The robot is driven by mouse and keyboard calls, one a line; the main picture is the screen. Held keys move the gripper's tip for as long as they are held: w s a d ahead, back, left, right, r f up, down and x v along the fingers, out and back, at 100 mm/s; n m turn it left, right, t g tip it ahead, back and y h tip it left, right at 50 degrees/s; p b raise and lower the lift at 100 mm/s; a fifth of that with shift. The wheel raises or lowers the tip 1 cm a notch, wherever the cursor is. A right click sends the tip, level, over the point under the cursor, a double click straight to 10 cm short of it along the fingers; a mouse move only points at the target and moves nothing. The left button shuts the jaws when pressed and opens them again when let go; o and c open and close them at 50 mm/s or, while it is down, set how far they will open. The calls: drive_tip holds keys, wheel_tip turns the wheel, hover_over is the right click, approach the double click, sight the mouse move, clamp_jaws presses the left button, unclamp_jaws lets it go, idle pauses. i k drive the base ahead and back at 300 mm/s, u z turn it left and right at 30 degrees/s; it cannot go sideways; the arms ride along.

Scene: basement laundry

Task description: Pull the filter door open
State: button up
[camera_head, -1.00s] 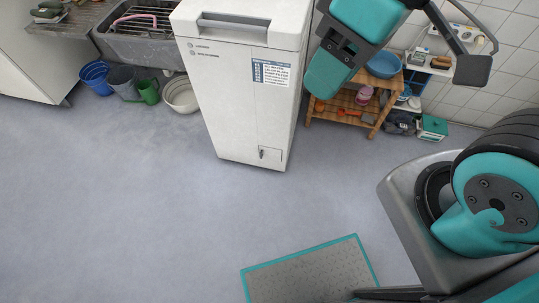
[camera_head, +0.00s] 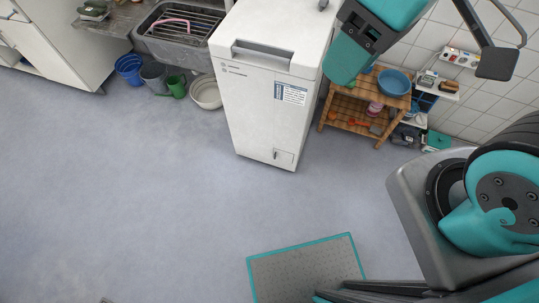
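The filter door (camera_head: 284,157) is a small square flap low on the front of the white top-loading machine (camera_head: 252,105), near its bottom right corner. It looks shut, flush with the front panel, with a small dark latch or handle on its left side. Teal and dark links of my arm (camera_head: 350,60) reach in at the top right, well above the flap and apart from it. I cannot make out any gripper fingers in the picture.
The grey floor (camera_head: 130,200) before the machine is clear. A wooden shelf (camera_head: 392,101) with a blue basin (camera_head: 394,82) stands right of it. Left are a white basin (camera_head: 206,92), green watering can (camera_head: 176,86), blue bucket (camera_head: 128,68) and stone sink (camera_head: 180,50).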

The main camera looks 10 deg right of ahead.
sight(281, 155)
drive_tip(key=u, duration=1.75)
drive_tip(key=i, duration=2.1)
drive_tip(key=z, duration=3.55)
drive_tip(key=k, duration=0.55)
drive_tip(key=z, duration=0.9)
